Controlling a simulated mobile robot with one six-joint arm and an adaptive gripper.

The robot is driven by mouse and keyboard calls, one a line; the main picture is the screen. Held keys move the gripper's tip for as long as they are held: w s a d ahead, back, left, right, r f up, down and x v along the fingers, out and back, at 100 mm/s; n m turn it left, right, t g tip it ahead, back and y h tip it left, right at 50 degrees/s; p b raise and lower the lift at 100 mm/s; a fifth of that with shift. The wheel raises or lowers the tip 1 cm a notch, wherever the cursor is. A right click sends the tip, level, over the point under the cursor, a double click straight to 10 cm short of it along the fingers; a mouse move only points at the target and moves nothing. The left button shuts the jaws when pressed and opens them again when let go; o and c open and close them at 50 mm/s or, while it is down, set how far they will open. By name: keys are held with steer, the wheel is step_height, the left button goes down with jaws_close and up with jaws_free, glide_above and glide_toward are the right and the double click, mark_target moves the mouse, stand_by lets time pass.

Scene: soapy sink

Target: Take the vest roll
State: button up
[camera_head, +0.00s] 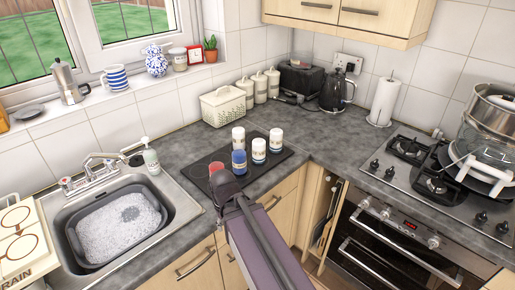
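No object here is clearly recognizable as a vest roll. A white paper roll (383,101) stands upright on a holder at the back right of the counter. Several small upright cylinders stand on a black mat (201,167): white ones with dark labels (238,138), a blue one (239,162), and a red one (216,168) partly hidden by my arm. I cannot tell whether any of them is the roll. My arm rises from the bottom middle toward the mat's front edge. My gripper's fingers do not show.
A sink holds a grey basin (72,238) of suds at left; a soap bottle (151,158) stands behind it. The hob (400,180) at right bears stacked pots. Counter right of the mat is clear.

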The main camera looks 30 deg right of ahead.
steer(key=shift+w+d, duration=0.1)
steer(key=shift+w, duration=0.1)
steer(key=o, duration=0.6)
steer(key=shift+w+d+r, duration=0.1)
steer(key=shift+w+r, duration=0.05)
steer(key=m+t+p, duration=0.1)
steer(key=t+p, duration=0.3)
steer(key=p, duration=1.4)
glide_toward(259, 142)
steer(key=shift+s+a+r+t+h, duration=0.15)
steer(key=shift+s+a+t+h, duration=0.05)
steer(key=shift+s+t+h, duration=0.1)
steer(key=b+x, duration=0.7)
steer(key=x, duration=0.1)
steer(key=shift+b, duration=0.3)
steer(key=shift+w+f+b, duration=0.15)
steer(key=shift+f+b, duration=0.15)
steer(key=shift+b, duration=0.05)
